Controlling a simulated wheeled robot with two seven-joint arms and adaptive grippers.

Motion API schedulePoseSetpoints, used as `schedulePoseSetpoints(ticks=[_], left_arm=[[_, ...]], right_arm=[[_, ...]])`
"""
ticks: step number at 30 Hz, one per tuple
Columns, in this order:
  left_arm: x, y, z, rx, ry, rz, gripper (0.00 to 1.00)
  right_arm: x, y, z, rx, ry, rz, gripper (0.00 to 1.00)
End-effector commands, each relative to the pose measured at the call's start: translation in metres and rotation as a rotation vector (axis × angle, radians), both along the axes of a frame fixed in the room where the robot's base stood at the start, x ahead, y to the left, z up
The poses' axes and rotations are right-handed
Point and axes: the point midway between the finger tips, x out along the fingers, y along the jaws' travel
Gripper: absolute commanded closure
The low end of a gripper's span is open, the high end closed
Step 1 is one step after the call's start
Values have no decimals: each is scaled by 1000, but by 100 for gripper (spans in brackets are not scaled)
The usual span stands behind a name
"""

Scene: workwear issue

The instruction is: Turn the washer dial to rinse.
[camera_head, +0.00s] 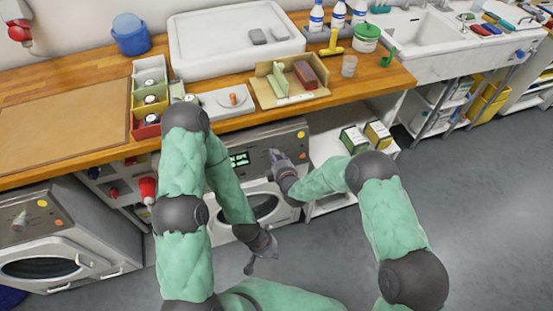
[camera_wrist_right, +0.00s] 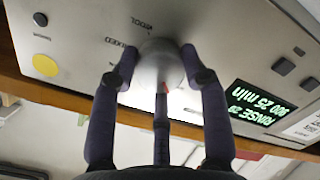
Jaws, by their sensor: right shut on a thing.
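The washer (camera_head: 285,137) stands under the wooden counter, with its control panel facing me. My right gripper (camera_head: 276,158) is at this panel, to the right of the lit display (camera_head: 238,159). In the right wrist view, the fingers (camera_wrist_right: 160,75) are shut on the round grey dial (camera_wrist_right: 158,65), one finger on each side. The green display (camera_wrist_right: 256,104) appears upside down there and seems to read RINSE. Labels around the dial are partly hidden by the fingers. My left gripper (camera_head: 251,266) hangs low in front of the washer door, apart from it; its finger opening is unclear.
A second washer (camera_head: 65,235) stands at the lower left. The counter (camera_head: 215,125) above carries a white basin (camera_head: 235,40), coloured bins (camera_head: 150,95) and a cardboard tray (camera_head: 262,88). An open shelf (camera_head: 325,150) is right of the washer. The grey floor (camera_head: 480,220) is clear at right.

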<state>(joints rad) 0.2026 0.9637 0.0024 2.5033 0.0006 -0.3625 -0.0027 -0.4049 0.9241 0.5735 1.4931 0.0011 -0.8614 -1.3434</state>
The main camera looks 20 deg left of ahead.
Motion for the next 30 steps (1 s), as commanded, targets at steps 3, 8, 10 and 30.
schedulePoseSetpoints(ticks=[3, 8, 10, 30], left_arm=[[0, 0, 0, 0, 0, 0, 100], [0, 0, 0, 0, 0, 0, 100], [0, 0, 0, 0, 0, 0, 100], [0, 0, 0, 0, 0, 0, 100]], right_arm=[[0, 1, 0, 0, 0, 2, 87], [0, 1, 0, 0, 1, 1, 43], [0, 1, 0, 0, 1, 1, 31], [-29, -19, 15, 1, 0, 0, 31]])
